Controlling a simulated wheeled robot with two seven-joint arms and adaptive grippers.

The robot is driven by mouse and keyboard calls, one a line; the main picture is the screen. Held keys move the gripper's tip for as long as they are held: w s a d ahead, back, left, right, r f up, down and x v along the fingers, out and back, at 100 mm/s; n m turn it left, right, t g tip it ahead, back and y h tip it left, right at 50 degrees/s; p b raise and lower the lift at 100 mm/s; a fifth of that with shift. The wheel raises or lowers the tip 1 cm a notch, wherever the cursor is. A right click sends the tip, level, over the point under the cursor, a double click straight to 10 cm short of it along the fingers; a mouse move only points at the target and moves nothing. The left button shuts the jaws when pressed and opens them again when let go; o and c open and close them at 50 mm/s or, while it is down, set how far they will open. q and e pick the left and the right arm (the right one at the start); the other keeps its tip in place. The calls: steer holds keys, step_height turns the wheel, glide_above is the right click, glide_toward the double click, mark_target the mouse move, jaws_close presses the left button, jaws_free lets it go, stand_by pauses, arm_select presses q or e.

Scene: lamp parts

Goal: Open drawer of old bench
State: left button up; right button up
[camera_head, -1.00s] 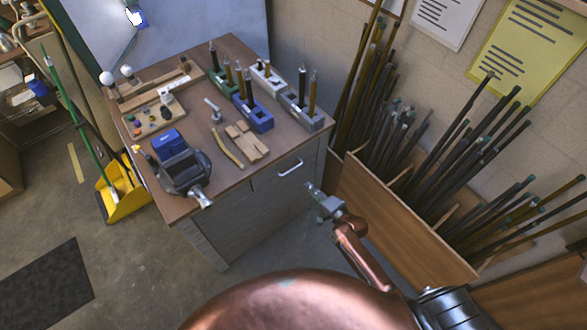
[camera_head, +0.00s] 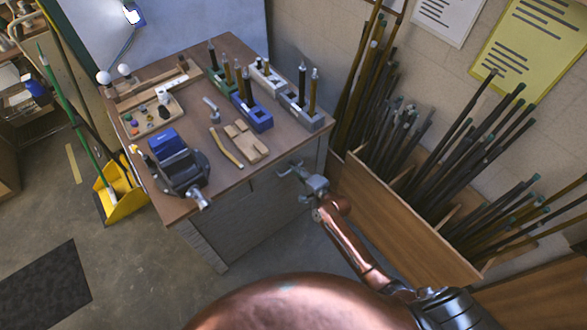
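The old bench (camera_head: 215,228) stands left of centre, with a brown top and grey front. Its drawer (camera_head: 262,192) is on the front side facing me, at the upper right, and looks closed. The pale drawer handle (camera_head: 283,173) is partly covered by my gripper. My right gripper (camera_head: 297,181) is right at the handle, with its fingers apart and the tips reaching to it. Whether the fingers touch the handle is too small to tell. My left gripper is out of view.
The bench top carries a blue-and-grey vise (camera_head: 182,170), tool holders such as the blue block (camera_head: 258,118), and wooden pieces. A wooden bin (camera_head: 400,225) of dark rods stands close right of the bench. Open floor (camera_head: 140,270) lies at the front left.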

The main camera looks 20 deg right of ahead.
jaws_close()
steer(key=shift+s, duration=0.15)
stand_by(0.4)
